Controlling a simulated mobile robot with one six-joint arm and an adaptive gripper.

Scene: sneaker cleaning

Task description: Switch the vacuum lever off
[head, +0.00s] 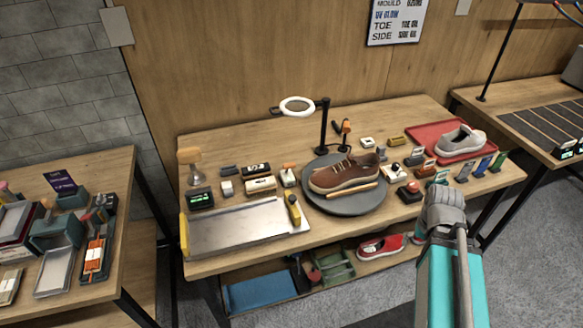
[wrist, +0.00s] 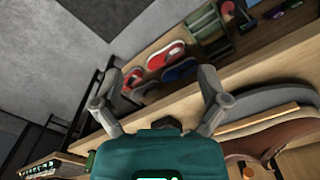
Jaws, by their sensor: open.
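A yellow lever-like handle (head: 293,208) stands at the right end of a flat metal tray (head: 240,228) on the workbench. A small white unit with an orange-topped lever (head: 288,177) stands just behind it. I cannot tell which is the vacuum lever, or its setting. My gripper (wrist: 160,72) is open and empty in the wrist view, fingers spread. It faces the lower shelf and the bench's front edge, apart from both handles. In the head view my arm is at the front right, and the fingers cannot be made out.
A brown sneaker (head: 345,174) lies on a round grey turntable (head: 328,205) mid-bench. A ring lamp (head: 296,106) on a black post rises behind. A grey shoe (head: 460,140) lies on a red tray (head: 428,133). A red shoe (head: 380,247) is on the lower shelf.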

